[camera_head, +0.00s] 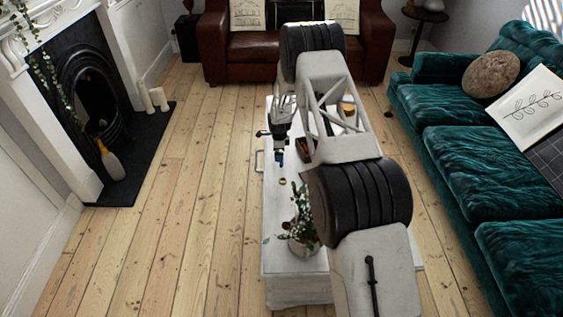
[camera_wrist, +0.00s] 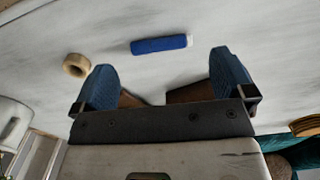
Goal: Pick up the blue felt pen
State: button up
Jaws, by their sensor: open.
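The blue felt pen (camera_wrist: 162,44) lies on the whitish table top in the wrist view. It has a blue body and a pale right end. My gripper (camera_wrist: 164,78) is open, with its two blue fingertips spread apart. The pen lies ahead of the gap between the fingertips, in the upper middle of the view, and nothing grips it. In the head view my gripper (camera_head: 279,160) points down over the left part of the white table (camera_head: 292,283). I cannot pick out the pen there for certain.
A tan tape ring (camera_wrist: 77,64) lies left of the pen; it also shows in the head view (camera_head: 282,182). A potted plant (camera_head: 301,225) stands on the table's near part.

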jog(key=shift+f, duration=0.1)
jog(key=shift+d+f, duration=0.1)
jog(key=shift+f, duration=2.4)
jog(key=shift+c, duration=0.3)
jog(key=c, duration=0.7)
